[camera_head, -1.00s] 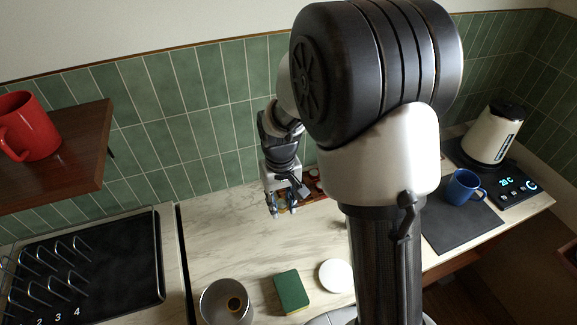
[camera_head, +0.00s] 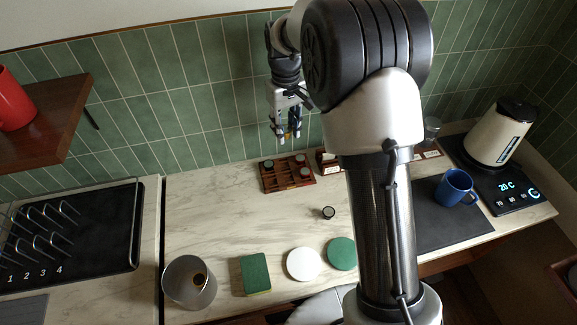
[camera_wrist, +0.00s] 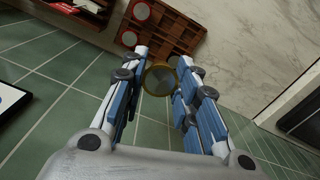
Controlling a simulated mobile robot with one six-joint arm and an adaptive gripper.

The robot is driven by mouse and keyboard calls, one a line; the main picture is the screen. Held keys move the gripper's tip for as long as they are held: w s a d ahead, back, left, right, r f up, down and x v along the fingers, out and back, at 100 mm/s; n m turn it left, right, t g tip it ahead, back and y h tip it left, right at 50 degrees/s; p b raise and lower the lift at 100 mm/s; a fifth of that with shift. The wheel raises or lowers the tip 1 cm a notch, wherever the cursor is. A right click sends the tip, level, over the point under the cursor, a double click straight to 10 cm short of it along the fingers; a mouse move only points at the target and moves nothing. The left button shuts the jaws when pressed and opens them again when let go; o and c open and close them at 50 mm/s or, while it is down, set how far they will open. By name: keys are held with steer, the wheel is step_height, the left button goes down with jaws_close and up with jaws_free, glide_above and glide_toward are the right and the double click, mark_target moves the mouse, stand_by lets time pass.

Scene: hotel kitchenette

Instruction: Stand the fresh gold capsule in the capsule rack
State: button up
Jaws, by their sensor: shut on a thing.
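My gripper (camera_head: 288,136) is raised above the wooden capsule rack, in front of the green tiles. In the wrist view its blue-padded fingers (camera_wrist: 160,88) are shut on the gold capsule (camera_wrist: 160,66), a round piece with a gold rim and a dark, see-through-looking face. In the head view the capsule is too small to make out clearly. The capsule rack (camera_head: 288,183) stands on the counter against the wall, with several compartments; a few dark round capsules with pale or red tops sit in some. The rack also shows in the wrist view (camera_wrist: 178,30), beyond the fingertips and apart from the capsule.
A second wooden holder (camera_head: 328,166) stands right of the rack, partly behind my arm. A small dark round piece (camera_head: 328,212) stands on open counter. A metal canister (camera_head: 184,290), green sponge (camera_head: 256,273), white disc (camera_head: 303,263) and green disc (camera_head: 342,253) line the front.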

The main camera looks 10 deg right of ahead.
mark_target(287, 171)
step_height(287, 171, down, 14)
steer(key=b, duration=0.3)
steer(key=shift+f, duration=0.25)
steer(key=shift+f+b, duration=0.3)
steer(key=shift+f, duration=0.2)
steer(key=o, duration=0.7)
